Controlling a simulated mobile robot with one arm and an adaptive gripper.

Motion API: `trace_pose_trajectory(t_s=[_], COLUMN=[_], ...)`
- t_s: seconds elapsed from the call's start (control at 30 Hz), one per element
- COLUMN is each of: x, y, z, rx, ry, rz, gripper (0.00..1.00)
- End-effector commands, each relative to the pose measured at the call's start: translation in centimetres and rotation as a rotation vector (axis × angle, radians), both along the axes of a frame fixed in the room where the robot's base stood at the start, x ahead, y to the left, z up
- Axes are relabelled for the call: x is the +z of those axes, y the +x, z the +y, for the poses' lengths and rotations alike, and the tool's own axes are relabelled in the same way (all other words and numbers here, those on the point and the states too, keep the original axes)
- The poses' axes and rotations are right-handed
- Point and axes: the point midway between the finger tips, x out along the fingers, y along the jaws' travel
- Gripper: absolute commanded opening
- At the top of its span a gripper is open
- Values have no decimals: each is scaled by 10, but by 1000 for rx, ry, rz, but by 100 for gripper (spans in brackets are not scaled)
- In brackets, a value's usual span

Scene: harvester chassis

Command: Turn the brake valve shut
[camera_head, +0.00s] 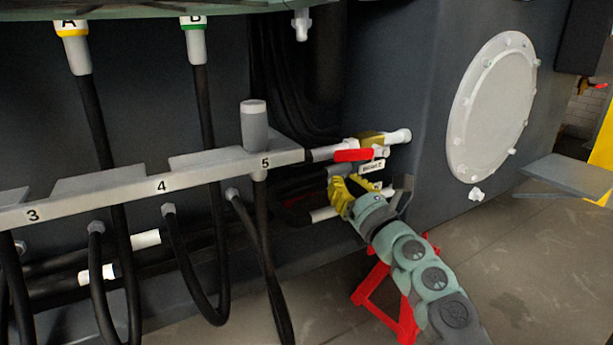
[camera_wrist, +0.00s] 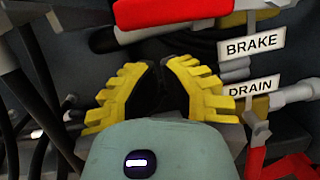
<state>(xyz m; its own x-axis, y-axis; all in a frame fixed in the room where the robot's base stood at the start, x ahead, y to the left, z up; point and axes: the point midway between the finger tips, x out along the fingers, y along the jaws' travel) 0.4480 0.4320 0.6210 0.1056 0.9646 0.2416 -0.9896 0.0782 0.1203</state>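The brake valve has a red lever (camera_head: 353,155) and a brass body (camera_head: 371,138) on a horizontal pipe right of the rail marked 5. The lever lies roughly along the pipe. In the wrist view the red lever (camera_wrist: 175,12) crosses the top edge, and the BRAKE label (camera_wrist: 251,47) hangs below it at the right. My gripper (camera_head: 343,186) is just below the lever, apart from it. In the wrist view the yellow fingers of my gripper (camera_wrist: 162,68) stand apart with a dark gap between their tips. I see nothing held.
A DRAIN label (camera_wrist: 250,88) hangs below the BRAKE one, beside a pale pipe (camera_wrist: 292,93). A red part (camera_wrist: 285,167) shows at the lower right. Black hoses (camera_head: 205,190) hang at the left. A red stand (camera_head: 385,305) is on the floor under my arm.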

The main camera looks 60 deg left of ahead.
Motion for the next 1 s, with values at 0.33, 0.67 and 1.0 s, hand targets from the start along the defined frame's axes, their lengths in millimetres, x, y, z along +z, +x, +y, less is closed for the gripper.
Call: trace_pose_trajectory(t_s=[0.33, 0.67, 1.0], x=[19, 20, 26], y=[0, 1, -1], z=[0, 0, 0], rx=[4, 4, 4], ry=[0, 1, 5], rz=[0, 4, 64], gripper=[0, 0, 0])
